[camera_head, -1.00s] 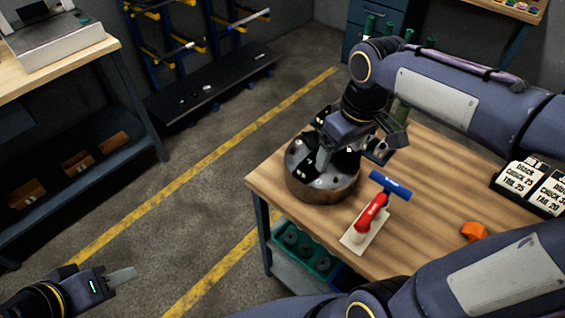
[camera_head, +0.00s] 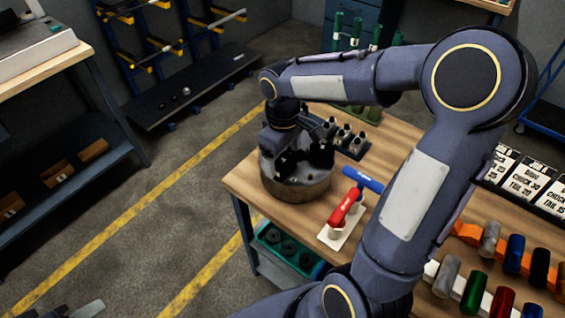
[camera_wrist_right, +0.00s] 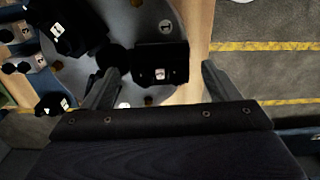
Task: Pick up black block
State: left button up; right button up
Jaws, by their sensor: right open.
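A round metal chuck (camera_head: 308,188) sits at the left end of the wooden table, with several black blocks on its top face. One black block (camera_head: 320,153) shows beside my right gripper in the head view. In the right wrist view a black block (camera_wrist_right: 162,62) with a small pale mark lies between and just ahead of the open fingers of my right gripper (camera_wrist_right: 162,80), touching neither as far as I can see. In the head view my right gripper (camera_head: 278,152) is low over the chuck, its fingertips partly hidden. My left gripper (camera_head: 82,311) is barely in view at the bottom left.
A red-handled tool with a blue bar (camera_head: 348,205) lies just right of the chuck. A dark holder with small metal pieces (camera_head: 350,141) stands behind it. Coloured cylinders (camera_head: 475,292) and number cards (camera_head: 530,183) are at the right. Open floor lies left of the table.

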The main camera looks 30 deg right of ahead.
jog(key=shift+f, duration=0.1)
jog(key=c, duration=1.4)
jog(key=shift+r, duration=0.2)
jog(key=shift+r, duration=0.25)
notch_tip(320, 180, up, 2)
jog(key=shift+r, duration=0.1)
jog(key=s+a+r+b, duration=0.1)
jog(key=s+a+r, duration=0.9)
jog(key=shift+b, duration=0.35)
